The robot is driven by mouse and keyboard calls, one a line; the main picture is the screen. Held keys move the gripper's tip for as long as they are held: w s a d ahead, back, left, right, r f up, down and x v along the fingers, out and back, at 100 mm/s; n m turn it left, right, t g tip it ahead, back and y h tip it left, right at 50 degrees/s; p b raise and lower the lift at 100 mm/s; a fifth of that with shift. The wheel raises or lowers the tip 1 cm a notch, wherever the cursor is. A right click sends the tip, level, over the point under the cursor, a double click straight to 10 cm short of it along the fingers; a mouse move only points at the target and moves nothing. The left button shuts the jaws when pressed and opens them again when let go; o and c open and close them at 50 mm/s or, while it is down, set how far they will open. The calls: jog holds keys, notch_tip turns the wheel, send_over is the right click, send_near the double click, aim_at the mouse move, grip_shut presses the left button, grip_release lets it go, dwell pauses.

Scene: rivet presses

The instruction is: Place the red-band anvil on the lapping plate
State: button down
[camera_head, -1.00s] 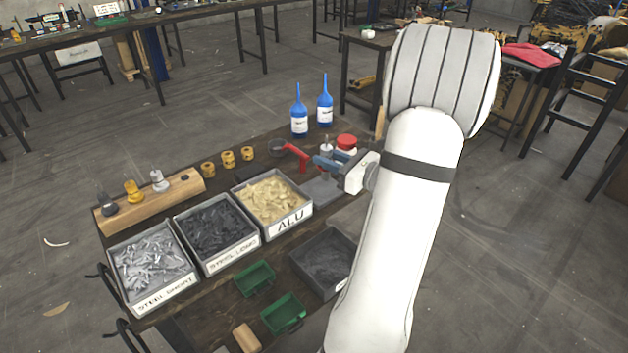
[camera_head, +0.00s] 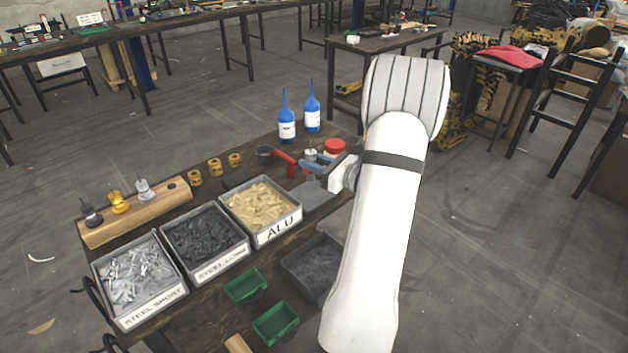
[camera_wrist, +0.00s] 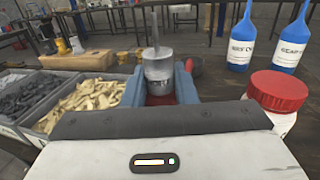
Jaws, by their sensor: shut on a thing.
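My gripper (camera_head: 318,164) has blue fingers and is shut on a silver cylindrical anvil with a thin upright pin. The held anvil (camera_wrist: 158,66) stands upright between the fingers in the wrist view, and red shows low between them. Its underside is hidden, so I cannot tell whether it touches anything. A flat grey plate (camera_head: 316,196), perhaps the lapping plate, lies on the bench just below the gripper, right of the ALU bin. My arm hides part of that area.
A red-handled tool (camera_head: 287,160), a red-lidded jar (camera_head: 334,147) and blue bottles (camera_head: 287,128) stand close by. Bins of rivets, including the ALU bin (camera_head: 262,215), a dark tray (camera_head: 314,264) and green trays (camera_head: 276,324) crowd the bench. A wooden block (camera_head: 135,214) holds other anvils.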

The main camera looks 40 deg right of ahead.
aim_at(313, 177)
jog(key=shift+f, duration=2.3)
jog(key=shift+f+b, duration=0.2)
jog(key=shift+b, duration=0.1)
jog(key=c, duration=1.2)
grip_release()
jog(key=shift+o, duration=0.2)
